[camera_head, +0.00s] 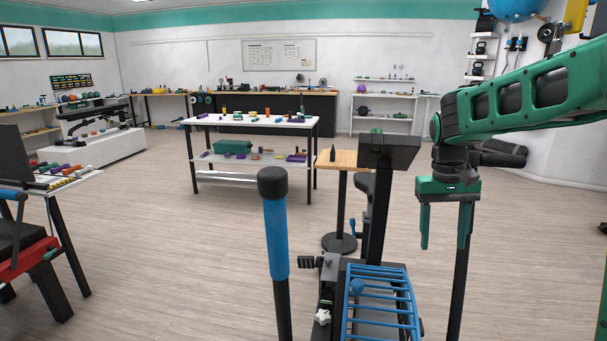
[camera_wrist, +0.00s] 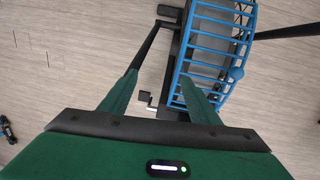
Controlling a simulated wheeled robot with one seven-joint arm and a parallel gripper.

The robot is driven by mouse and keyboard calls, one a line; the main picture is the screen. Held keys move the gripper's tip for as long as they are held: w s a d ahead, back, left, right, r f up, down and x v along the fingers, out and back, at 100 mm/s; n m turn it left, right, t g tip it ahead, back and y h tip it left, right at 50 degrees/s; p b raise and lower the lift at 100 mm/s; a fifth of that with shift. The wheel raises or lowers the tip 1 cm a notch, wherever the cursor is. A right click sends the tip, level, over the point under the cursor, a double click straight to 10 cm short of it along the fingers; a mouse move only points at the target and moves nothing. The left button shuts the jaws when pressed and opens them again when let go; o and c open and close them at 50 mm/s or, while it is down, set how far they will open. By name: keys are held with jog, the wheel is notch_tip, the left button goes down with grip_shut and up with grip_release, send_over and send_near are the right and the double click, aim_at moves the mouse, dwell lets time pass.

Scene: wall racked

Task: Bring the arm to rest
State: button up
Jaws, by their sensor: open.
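My gripper (camera_head: 446,228) hangs at the right of the head view, green, with its two fingers pointing down and apart. It is open, and nothing shows between the fingers. My green arm comes in from the right edge above it. In the wrist view my gripper (camera_wrist: 160,92) shows its two green fingers spread, with floor and part of a machine frame beyond them. The machine has a blue barred rack (camera_head: 380,290), which also shows in the wrist view (camera_wrist: 215,45). The gripper is above and to the right of this rack in the head view.
A blue-gripped black post (camera_head: 276,235) rises left of the rack. A white table (camera_head: 250,120) with many small items is farther back. A black bench and red frame (camera_head: 38,250) stand at left. Floor (camera_head: 170,250) is clear between.

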jog(key=s+d+m, duration=0.1)
jog(key=s+d, duration=0.3)
jog(key=s, duration=0.4)
jog(key=s+d+m, duration=0.1)
jog(key=s+d, duration=0.3)
jog(key=s, duration=0.3)
jog(key=s+f+m+y, duration=0.1)
jog(key=s+f, duration=0.4)
jog(key=s, duration=1.1)
jog(key=shift+s+d+m+t, duration=0.15)
jog(key=shift+s+m+t, duration=0.2)
jog(key=shift+m, duration=0.45)
jog(key=shift+w, duration=0.1)
jog(key=shift+w+f, duration=0.25)
jog(key=shift+w, duration=0.35)
jog(key=shift+c, duration=0.3)
